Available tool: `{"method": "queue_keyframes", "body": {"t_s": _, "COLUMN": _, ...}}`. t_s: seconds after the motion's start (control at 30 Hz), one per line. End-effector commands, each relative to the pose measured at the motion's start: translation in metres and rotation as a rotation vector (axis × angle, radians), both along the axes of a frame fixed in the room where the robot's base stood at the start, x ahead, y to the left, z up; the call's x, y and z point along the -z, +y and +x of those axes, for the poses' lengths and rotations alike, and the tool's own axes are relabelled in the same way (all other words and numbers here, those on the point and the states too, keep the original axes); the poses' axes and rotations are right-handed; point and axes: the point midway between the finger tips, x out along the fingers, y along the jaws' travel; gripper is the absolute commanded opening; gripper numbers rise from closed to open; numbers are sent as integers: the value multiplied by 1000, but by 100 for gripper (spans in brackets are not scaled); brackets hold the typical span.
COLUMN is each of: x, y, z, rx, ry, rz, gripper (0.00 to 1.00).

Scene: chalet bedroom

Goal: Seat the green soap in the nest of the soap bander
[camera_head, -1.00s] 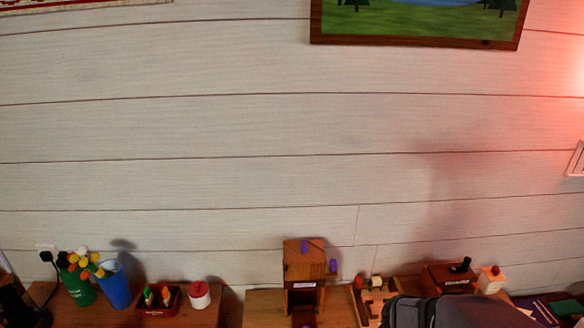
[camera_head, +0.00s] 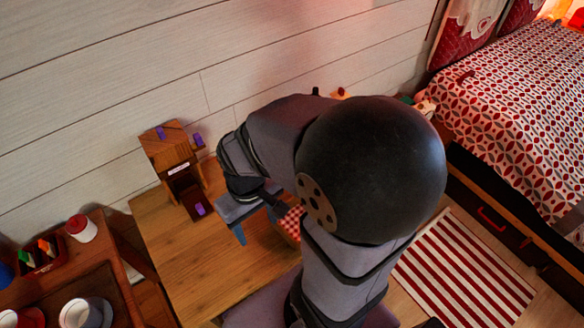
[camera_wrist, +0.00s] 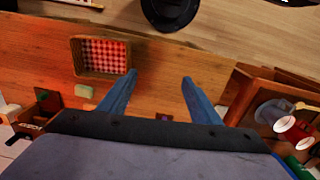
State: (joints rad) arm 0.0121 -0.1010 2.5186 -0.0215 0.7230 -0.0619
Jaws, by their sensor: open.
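A pale green block, which looks like the green soap (camera_wrist: 84,91), lies on the wooden table in the wrist view, left of my gripper. My arm hides it in the head view. My gripper (camera_wrist: 159,77) is open and empty, its blue fingers spread above the table and apart from the soap. In the head view my gripper (camera_head: 258,224) is over the table's middle. A wooden stand with purple parts and a label, apparently the soap bander (camera_head: 172,162), stands at the back left of the table. Its nest cannot be made out.
A basket with a red checked lining (camera_wrist: 75,57) sits beside the soap. A labelled wooden box (camera_wrist: 48,104) is further left. A side table (camera_head: 118,262) with cups is left in the head view. Bare tabletop (camera_head: 190,270) lies at the front left.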

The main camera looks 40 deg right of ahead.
Motion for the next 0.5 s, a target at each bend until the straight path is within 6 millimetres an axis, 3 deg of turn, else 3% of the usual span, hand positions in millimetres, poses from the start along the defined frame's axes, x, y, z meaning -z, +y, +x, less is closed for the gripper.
{"method": "queue_keyframes", "body": {"t_s": 0.17, "x": 25, "y": -27, "z": 45, "rx": -209, "ry": 10, "rz": -51, "gripper": 58}}
{"method": "queue_keyframes", "body": {"t_s": 0.27, "x": 45, "y": -53, "z": 80, "rx": -388, "ry": 25, "rz": -95, "gripper": 58}}
{"method": "queue_keyframes", "body": {"t_s": 0.5, "x": 106, "y": -136, "z": 162, "rx": -871, "ry": 122, "rz": -206, "gripper": 58}}
